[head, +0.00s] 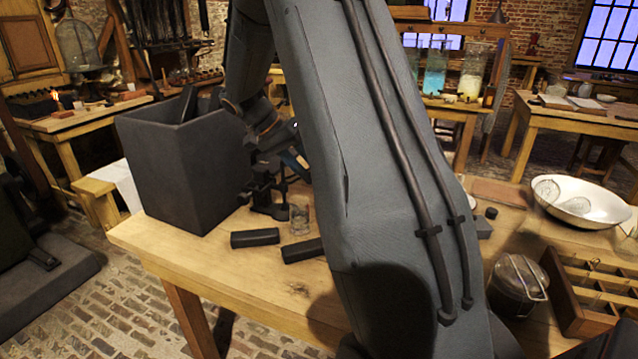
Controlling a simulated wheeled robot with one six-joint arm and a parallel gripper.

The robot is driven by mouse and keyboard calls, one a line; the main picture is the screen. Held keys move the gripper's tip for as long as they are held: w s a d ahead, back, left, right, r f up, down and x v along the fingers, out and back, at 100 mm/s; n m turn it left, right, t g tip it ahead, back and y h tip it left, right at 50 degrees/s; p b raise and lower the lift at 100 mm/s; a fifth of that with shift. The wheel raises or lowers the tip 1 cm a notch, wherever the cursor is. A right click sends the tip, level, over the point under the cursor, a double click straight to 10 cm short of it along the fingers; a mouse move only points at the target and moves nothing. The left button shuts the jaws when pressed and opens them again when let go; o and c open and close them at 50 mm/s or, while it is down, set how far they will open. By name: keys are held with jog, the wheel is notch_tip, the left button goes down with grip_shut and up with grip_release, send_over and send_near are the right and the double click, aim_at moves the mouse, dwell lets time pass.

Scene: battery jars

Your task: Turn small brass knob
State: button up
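My arm crosses the middle of the view and hides much of the workbench (165,240). Its wrist bends down behind the large link, and my gripper (293,157) is only partly visible there, its fingertips hidden or too dark to make out. It is close to a small dark stand or clamp (268,195) on the bench. I cannot tell whether it touches the stand, or whether it is open. I cannot make out a small brass knob. Glass jars with blue (434,78) and yellowish (471,86) liquid stand on a bench behind.
A tall dark box (170,175) stands at the bench's left. A white bowl (590,205), lidded metal pot (517,283) and wooden divided tray (572,312) crowd the right.

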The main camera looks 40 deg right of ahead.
jog(key=shift+v, duration=1.7)
